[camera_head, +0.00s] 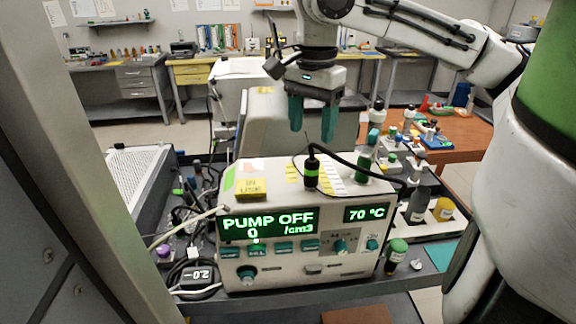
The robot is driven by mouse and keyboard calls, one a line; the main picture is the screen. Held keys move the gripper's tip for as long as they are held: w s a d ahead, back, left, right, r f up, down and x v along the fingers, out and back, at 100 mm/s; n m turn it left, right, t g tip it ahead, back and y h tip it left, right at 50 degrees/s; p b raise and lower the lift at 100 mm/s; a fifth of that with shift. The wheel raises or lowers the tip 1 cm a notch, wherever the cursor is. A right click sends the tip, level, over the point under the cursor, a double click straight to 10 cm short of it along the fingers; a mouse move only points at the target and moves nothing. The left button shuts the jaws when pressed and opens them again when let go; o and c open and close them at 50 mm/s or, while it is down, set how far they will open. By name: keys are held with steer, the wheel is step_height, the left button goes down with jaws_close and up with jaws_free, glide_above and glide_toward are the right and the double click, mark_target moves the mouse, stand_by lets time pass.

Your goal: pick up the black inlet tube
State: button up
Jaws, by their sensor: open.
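A black inlet tube (311,168) stands upright on top of the white particle classifier (232,263). It is a short black cylinder with a green band, and a black hose runs from its top to the right. My gripper (312,133) shows at upper centre, pointing down with two teal fingers spread apart and nothing between them. The fingertips appear above the tube, one to each side of its line, with a gap to its top. The exact depth between gripper and tube is hard to tell. The classifier's display reads "PUMP OFF", 0 /cm3 and 70 °C.
Dark cables lie left of the classifier. A grey-white panel (275,125) rises behind it.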

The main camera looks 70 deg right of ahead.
mark_target(312, 159)
step_height(312, 159, down, 5)
steer(key=shift+w+f, duration=0.1)
steer(key=shift+w, duration=0.05)
steer(key=f, duration=0.4)
steer(key=shift+s+f, duration=0.15)
steer(key=shift+s, duration=0.25)
steer(key=shift+f+p, duration=0.3)
steer(key=shift+f, duration=0.35)
steer(key=shift+c, duration=0.4)
steer(key=c, duration=0.9)
steer(key=shift+c, duration=0.2)
steer(key=shift+r, duration=0.15)
